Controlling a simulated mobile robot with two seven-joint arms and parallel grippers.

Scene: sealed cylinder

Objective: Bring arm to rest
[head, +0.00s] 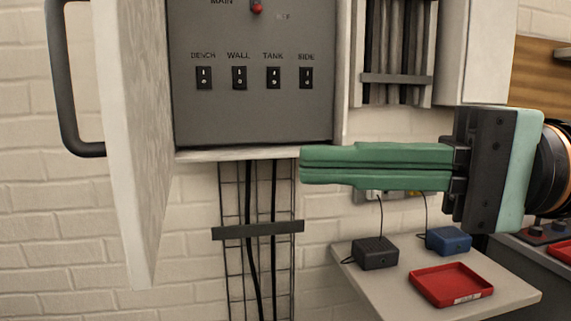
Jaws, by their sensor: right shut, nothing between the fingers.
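My right gripper (303,165) comes in from the right, its long green fingers lying together, shut and empty. It points left and shows in front of the lower edge of an open electrical panel (255,115). The panel has rocker switches labelled BENCH, WALL, TANK and SIDE, and a red light (257,8) near MAIN at the top. I cannot tell whether the fingertips touch the panel's edge. My left gripper is not in view.
The panel's white door (140,140) stands open on the left, with a dark handle (75,80). A cable rack runs below the panel. A shelf (385,296) at lower right holds a black box (375,253), a blue box (448,240) and a red tray (415,287).

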